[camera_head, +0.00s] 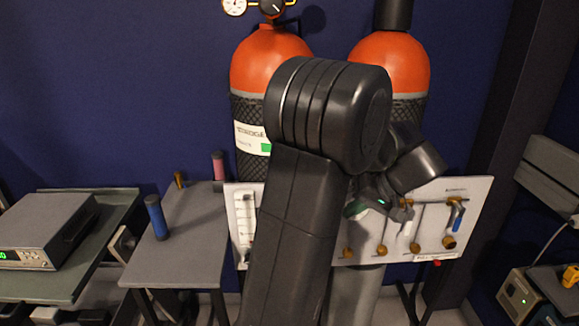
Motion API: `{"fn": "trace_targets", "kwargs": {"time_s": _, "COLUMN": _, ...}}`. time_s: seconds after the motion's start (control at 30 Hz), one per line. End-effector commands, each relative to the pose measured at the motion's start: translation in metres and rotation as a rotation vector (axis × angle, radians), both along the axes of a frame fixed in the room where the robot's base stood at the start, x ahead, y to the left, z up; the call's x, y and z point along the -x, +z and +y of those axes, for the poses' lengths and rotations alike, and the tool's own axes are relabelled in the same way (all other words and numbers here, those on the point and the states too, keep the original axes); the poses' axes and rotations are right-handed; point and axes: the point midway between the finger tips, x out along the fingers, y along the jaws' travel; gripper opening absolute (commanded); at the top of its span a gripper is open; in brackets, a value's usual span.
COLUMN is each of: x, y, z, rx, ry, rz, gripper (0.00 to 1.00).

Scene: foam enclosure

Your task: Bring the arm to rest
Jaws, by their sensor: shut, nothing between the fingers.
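My black arm rises through the middle of the view, bent at a large rounded joint, with its wrist folded down to the right. My gripper (402,213) is small and partly hidden by my own arm. It is shut and holds nothing, in front of the pale valve panel (472,193). I cannot tell whether it touches the panel.
Two orange-topped gas cylinders (268,59) stand behind my arm. The panel carries brass fittings and a blue-handled valve (456,216). On the left, a grey table (190,250) holds a blue cylinder (156,217) and a pink one (218,166). An instrument box (45,235) stands beyond.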

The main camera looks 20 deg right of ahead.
Motion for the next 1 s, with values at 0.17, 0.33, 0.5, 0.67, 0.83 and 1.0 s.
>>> {"fn": "trace_targets", "kwargs": {"time_s": 0.17, "x": -0.003, "y": -0.005, "z": 0.003, "rx": -0.002, "ry": 0.001, "rz": 0.000, "gripper": 0.00}}
{"fn": "trace_targets", "kwargs": {"time_s": 0.33, "x": -0.013, "y": -0.023, "z": 0.015, "rx": -0.003, "ry": 0.003, "rz": 0.001, "gripper": 0.00}}
{"fn": "trace_targets", "kwargs": {"time_s": 0.5, "x": -0.027, "y": -0.049, "z": 0.032, "rx": -0.002, "ry": 0.003, "rz": 0.003, "gripper": 0.00}}
{"fn": "trace_targets", "kwargs": {"time_s": 0.67, "x": -0.035, "y": -0.054, "z": 0.041, "rx": 0.026, "ry": -0.003, "rz": 0.015, "gripper": 0.00}}
{"fn": "trace_targets", "kwargs": {"time_s": 0.83, "x": -0.039, "y": -0.054, "z": 0.041, "rx": 0.090, "ry": -0.012, "rz": 0.042, "gripper": 0.00}}
{"fn": "trace_targets", "kwargs": {"time_s": 1.0, "x": -0.042, "y": -0.053, "z": 0.042, "rx": 0.155, "ry": -0.017, "rz": 0.065, "gripper": 0.00}}
